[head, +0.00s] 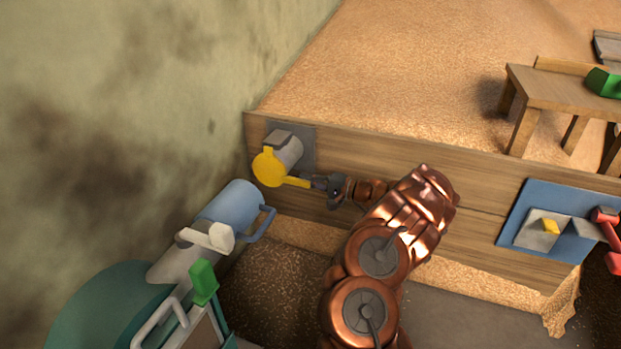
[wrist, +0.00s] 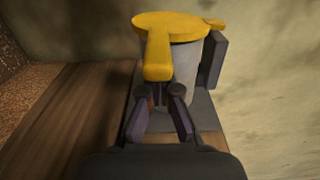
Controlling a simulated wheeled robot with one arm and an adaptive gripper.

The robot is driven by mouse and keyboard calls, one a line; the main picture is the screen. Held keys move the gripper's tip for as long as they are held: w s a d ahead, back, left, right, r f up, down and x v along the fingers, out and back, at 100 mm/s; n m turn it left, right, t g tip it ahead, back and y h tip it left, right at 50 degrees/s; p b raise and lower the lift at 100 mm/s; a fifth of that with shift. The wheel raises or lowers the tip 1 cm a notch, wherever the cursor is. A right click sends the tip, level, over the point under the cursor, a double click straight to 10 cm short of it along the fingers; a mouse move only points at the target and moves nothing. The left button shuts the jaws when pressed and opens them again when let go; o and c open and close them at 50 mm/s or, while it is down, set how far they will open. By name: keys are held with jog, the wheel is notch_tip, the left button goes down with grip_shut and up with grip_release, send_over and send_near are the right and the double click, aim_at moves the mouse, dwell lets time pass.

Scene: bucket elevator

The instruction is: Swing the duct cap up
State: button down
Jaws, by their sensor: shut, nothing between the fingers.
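The yellow duct cap (head: 268,168) sits over the end of a short grey duct (head: 287,151), which is fixed to a grey plate on the wooden wall. A yellow handle (head: 296,182) sticks out from the cap to the right. In the wrist view the cap (wrist: 178,25) covers the duct (wrist: 187,66), and its handle (wrist: 158,57) points towards my gripper. My gripper (head: 318,182) is beside the handle's end in the head view. In the wrist view my gripper (wrist: 162,92) is just below the handle tip, its fingers empty. I cannot tell whether they touch the handle.
A blue cylinder with a handle (head: 232,212) stands left of my arm, near a green lever (head: 203,282). A blue panel (head: 515,225) with a red lever (head: 607,228) is at right. A wooden table (head: 560,95) stands on the upper floor. The stained wall (head: 120,110) closes the left side.

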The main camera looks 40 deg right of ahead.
jog(key=shift+s+a, duration=0.45)
jog(key=shift+a, duration=0.3)
jog(key=shift+s+a, duration=0.45)
jog(key=shift+a, duration=0.25)
jog(key=shift+s+a+r, duration=0.95)
jog(key=shift+a, duration=0.65)
notch_tip(320, 180, up, 13)
jog(key=p, duration=0.6)
send_over(303, 186)
jog(key=s+a, duration=0.3)
jog(key=a, duration=0.2)
jog(key=a+v, duration=0.1)
jog(key=v, duration=0.9)
jog(key=shift+s, duration=0.4)
